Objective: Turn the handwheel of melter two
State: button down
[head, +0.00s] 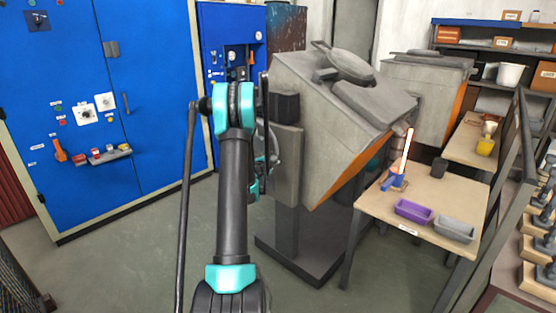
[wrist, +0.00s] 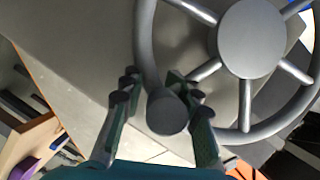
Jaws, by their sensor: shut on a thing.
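The grey handwheel (wrist: 251,38) fills the upper right of the wrist view, with its round hub, several spokes and a thick rim. A round grip knob (wrist: 167,112) stands out from the rim's lower left. My gripper (wrist: 157,90) has one finger on each side of this knob and is shut on it. In the head view, the near melter (head: 335,110) has a grey body tilted on a dark pedestal, with an open round lid on top. The handwheel is on its left side, mostly hidden behind my arm. No number on the melter is readable.
A second grey melter (head: 425,95) stands behind. A wooden side table (head: 385,213) at the right holds a purple tray (head: 413,211), a grey tray (head: 455,229) and a glowing rod (head: 405,152). Blue cabinets (head: 90,100) stand at the left. The floor between is clear.

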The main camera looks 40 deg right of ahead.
jog(key=shift+w+a+f+m+t, duration=0.1)
jog(key=shift+w+f+m+t, duration=0.4)
jog(key=shift+w, duration=0.35)
jog(key=c, duration=1.2)
grip_release()
jog(key=shift+s+g, duration=0.1)
jog(key=shift+g, duration=0.2)
jog(key=shift+s+a, duration=0.15)
jog(key=v, duration=0.7)
jog(key=shift+a+f, duration=0.1)
